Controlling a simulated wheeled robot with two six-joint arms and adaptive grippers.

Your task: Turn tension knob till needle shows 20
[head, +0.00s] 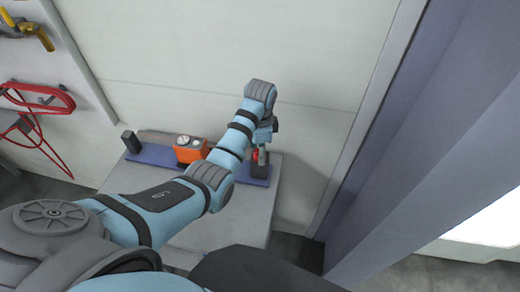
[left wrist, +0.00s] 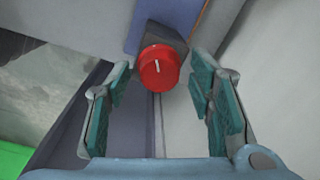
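The red tension knob (left wrist: 159,68) with a white pointer line sits on a dark block (left wrist: 164,37) in the left wrist view. In the head view the knob (head: 257,155) is at the right end of a blue rail, partly hidden by my gripper. My left gripper (left wrist: 160,74) is open, its teal-padded fingers on either side of the knob with visible gaps. An orange unit (head: 188,152) with a pale round face stands left of my forearm in the head view; any needle reading is too small to tell. My right gripper is not in view.
The blue rail (head: 152,153) runs along a grey bench (head: 255,205) against a pale wall. A dark post (head: 131,141) stands at its left end. A red frame (head: 40,97) hangs at the left. A large blue-grey column (head: 415,150) rises at the right.

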